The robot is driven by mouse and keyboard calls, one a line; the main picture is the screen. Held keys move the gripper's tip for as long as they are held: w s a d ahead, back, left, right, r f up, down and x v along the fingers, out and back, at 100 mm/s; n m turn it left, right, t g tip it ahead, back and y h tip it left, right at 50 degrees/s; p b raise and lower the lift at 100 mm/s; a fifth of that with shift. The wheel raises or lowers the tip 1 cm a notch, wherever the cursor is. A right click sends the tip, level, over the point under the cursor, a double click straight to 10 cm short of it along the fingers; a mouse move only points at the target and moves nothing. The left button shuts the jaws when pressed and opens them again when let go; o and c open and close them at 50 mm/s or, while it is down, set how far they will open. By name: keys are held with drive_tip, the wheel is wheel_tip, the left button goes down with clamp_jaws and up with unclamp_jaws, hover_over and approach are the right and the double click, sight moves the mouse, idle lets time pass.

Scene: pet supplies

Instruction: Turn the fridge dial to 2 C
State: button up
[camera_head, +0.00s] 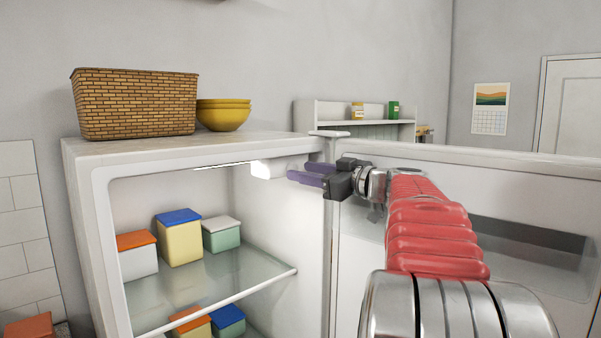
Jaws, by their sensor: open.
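The white fridge (83,190) stands open, with its door (455,165) swung out to the right. A white housing (270,169) sits under the ceiling of the fridge at the upper right, beside a lit strip. I cannot make out a dial face or any numbers on it. My gripper (302,172) has purple fingers and reaches in past the door hinge side. Its fingertips are at the right end of the housing, pointing left. The fingers are open with nothing seen between them. I cannot tell whether they touch the housing.
Glass shelves (170,292) hold several lidded boxes, including a yellow one with a blue lid (180,240). A wicker basket (135,105) and yellow bowls (224,116) stand on top. The open door flanks my arm; the upper fridge space left of my gripper is free.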

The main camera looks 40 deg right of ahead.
drive_tip(key=shift+w+a, duration=0.1)
drive_tip(key=shift+w, duration=0.85)
clamp_jaws()
